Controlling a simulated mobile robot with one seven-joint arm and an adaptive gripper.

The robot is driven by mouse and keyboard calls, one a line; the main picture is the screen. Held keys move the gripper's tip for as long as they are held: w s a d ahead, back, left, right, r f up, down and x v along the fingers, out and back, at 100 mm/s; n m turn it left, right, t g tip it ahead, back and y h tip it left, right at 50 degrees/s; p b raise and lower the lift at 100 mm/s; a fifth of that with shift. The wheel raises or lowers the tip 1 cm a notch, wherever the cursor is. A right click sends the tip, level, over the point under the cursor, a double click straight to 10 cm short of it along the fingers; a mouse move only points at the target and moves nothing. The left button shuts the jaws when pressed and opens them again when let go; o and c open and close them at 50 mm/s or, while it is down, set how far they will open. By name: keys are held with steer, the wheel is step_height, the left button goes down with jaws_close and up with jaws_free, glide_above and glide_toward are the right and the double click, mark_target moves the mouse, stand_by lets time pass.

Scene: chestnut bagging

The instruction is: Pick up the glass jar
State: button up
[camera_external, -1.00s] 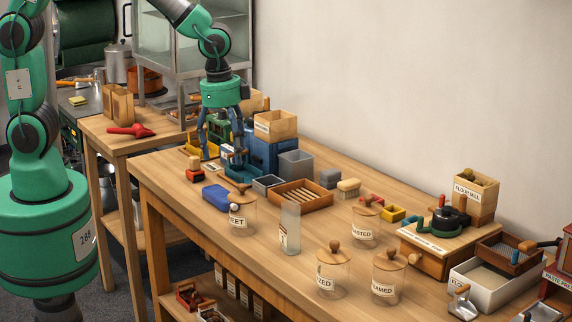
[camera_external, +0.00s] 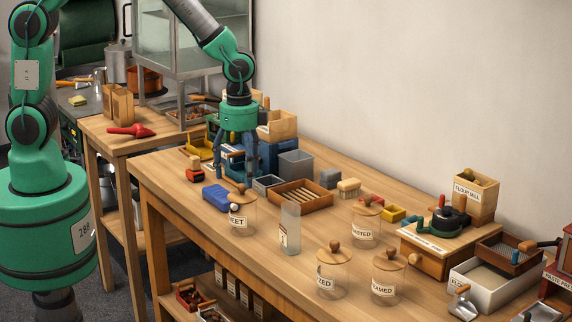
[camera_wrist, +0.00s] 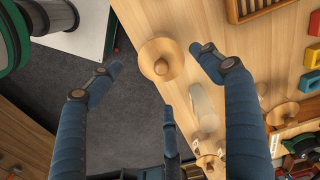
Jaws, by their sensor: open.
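Several glass jars with round wooden lids stand upright on the wooden table. The nearest to my gripper is the jar with a label ending in "EET" (camera_external: 248,224). The others are the jar ending in "STED" (camera_external: 365,232), the one ending in "ZED" (camera_external: 333,279) and the one ending in "AMED" (camera_external: 389,285). My gripper (camera_external: 238,180) points down, open and empty, above and just behind the "EET" jar. In the wrist view a round wooden lid (camera_wrist: 172,69) shows between the spread fingers (camera_wrist: 160,76), without visible contact. The glass under that lid is hidden there.
A tall clear container (camera_external: 290,232) stands close to the right of the "EET" jar. A blue block (camera_external: 215,198) lies at its left. A slatted wooden tray (camera_external: 302,197) and a grey bin (camera_external: 295,164) are behind. The front-left tabletop is clear.

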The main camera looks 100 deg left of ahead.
mark_target(243, 216)
steer(key=shift+f+b, duration=0.45)
steer(key=shift+f, duration=3.55)
steer(key=shift+f, duration=0.1)
steer(key=shift+a+f+b, duration=0.15)
steer(key=shift+f+b, duration=0.35)
steer(key=shift+f, duration=2)
jaws_close()
